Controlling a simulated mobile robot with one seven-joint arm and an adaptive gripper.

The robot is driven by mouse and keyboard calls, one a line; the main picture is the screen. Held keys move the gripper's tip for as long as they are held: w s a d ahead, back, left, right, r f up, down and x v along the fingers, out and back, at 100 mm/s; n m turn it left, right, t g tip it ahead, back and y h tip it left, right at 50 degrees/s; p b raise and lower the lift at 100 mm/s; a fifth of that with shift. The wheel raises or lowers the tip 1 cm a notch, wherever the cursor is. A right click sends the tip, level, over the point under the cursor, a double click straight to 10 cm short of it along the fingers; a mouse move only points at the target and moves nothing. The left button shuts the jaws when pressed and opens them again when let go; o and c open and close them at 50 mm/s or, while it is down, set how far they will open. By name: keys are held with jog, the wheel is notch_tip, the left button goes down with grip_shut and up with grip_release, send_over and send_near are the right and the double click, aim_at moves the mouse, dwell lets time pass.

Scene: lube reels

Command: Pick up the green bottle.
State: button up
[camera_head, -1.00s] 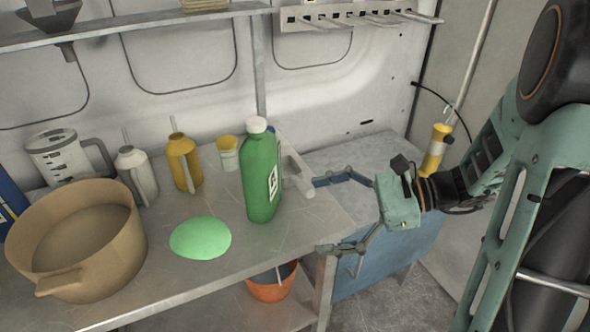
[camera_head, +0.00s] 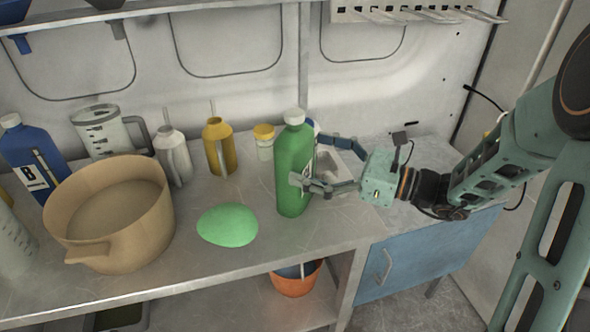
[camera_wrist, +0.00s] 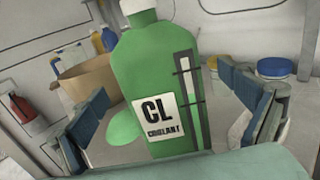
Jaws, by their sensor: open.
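The green bottle (camera_head: 293,166), with a white cap, stands upright on the metal bench. In the wrist view the green bottle (camera_wrist: 158,85) fills the middle, with a white label reading "CL" facing my gripper. My gripper (camera_head: 312,163) is open at the bottle's right side, with its fingers reaching toward it. One finger passes in front of the bottle's right edge in the head view. In the wrist view my gripper (camera_wrist: 165,110) has one finger on each side of the bottle, with gaps between fingers and bottle.
A green rounded lump (camera_head: 227,226) lies left of the bottle, beside a large tan pot (camera_head: 108,240). A yellow oil can (camera_head: 219,148) and a small yellow-lidded jar (camera_head: 264,142) stand behind. An orange bucket (camera_head: 297,281) sits below. The bench front between lump and bottle is clear.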

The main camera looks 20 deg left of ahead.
jog(key=a, duration=0.3)
jog(key=shift+w+a+f, duration=0.1)
jog(key=shift+w+a, duration=0.05)
jog(key=shift+w, duration=0.1)
jog(key=c, duration=2)
jog(key=shift+c, duration=0.9)
